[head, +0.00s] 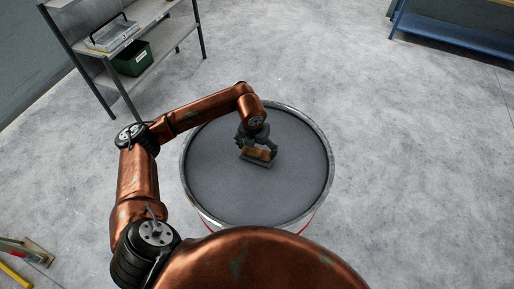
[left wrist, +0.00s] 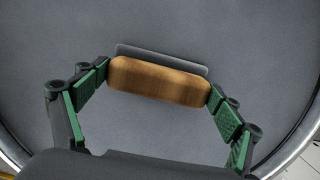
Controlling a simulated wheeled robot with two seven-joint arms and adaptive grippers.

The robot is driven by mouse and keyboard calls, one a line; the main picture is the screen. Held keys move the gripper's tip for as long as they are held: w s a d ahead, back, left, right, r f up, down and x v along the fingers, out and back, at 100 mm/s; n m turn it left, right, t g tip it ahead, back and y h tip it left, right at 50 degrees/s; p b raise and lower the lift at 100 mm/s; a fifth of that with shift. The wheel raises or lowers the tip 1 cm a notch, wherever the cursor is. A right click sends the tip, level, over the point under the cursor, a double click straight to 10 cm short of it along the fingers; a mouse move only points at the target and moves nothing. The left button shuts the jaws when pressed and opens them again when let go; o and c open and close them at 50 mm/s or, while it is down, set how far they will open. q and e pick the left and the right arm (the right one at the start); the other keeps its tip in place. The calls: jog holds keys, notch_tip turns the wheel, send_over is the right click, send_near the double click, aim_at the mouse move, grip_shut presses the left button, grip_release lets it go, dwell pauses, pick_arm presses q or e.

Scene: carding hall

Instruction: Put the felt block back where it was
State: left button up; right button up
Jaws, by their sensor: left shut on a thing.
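The felt block (head: 257,155) has a wooden top and a grey pad beneath it. It is at the round grey top of a drum (head: 225,190), a little right of the middle and towards the back. My left gripper (head: 257,149) is shut on the block from above. In the left wrist view, the green-padded fingers press on the two ends of the wooden part (left wrist: 160,82), and the grey pad shows along its far edge. I cannot tell whether the pad touches the drum top. My right gripper is not in view.
The drum top has a raised metal rim (head: 322,140) and is otherwise bare. A grey shelf (head: 150,75) at the upper left holds a green bin (head: 132,58) and a pale box (head: 110,36). A blue bench (head: 450,32) stands at the upper right. Open concrete floor surrounds the drum.

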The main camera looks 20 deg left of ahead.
aim_at(255, 159)
pick_arm(q)
jog(key=shift+s, duration=0.2)
jog(key=o, duration=0.9)
jog(key=shift+w, duration=0.15)
jog(key=shift+r, duration=0.45)
jog(key=r+b, duration=0.1)
jog(key=r, duration=0.2)
jog(key=s+r+b, duration=0.1)
jog(key=r, duration=0.3)
jog(key=s+r+b, duration=0.1)
jog(key=r, duration=0.3)
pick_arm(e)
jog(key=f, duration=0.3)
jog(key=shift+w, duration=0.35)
